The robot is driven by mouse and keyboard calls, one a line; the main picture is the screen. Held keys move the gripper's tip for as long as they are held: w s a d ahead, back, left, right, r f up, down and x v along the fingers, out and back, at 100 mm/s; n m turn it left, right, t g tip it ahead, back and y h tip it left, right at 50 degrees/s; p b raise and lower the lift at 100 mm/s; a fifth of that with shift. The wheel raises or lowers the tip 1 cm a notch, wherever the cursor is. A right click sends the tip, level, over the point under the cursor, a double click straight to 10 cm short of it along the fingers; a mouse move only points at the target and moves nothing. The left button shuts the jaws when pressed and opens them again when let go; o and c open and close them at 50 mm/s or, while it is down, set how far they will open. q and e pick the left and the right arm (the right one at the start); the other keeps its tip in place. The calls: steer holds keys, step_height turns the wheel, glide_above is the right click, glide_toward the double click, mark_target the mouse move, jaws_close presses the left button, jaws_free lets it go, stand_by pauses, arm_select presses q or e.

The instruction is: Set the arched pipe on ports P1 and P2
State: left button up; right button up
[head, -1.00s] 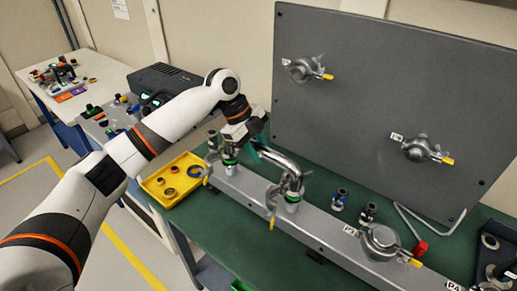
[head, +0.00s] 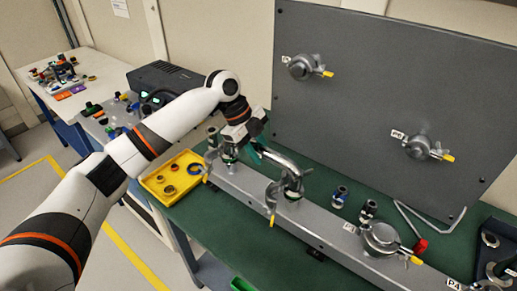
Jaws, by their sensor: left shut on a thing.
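The arched pipe (head: 284,163) is a shiny bent metal tube over the left part of the long grey rail (head: 335,228). My left gripper (head: 254,143) is shut on the pipe near the top of its arch. The pipe's right leg comes down at a port (head: 293,192) on the rail, beside a hanging clamp (head: 272,194) with a yellow tip. Its left leg is at the other port, partly behind my gripper, with another clamp (head: 211,158) beside it. I cannot tell whether either end is fully seated. The port labels there are not readable. My right gripper is not in view.
A dark upright panel (head: 390,95) with two clamped ports stands behind the rail. A yellow tray (head: 160,191) with rings lies left of it. A closed clamp (head: 383,239), small fittings (head: 340,197) and a red-ended hex key (head: 420,246) are at the right.

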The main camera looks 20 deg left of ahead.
arm_select(q)
steer(key=shift+f, duration=0.2)
steer(key=o, duration=1.1)
steer(key=shift+o, duration=0.2)
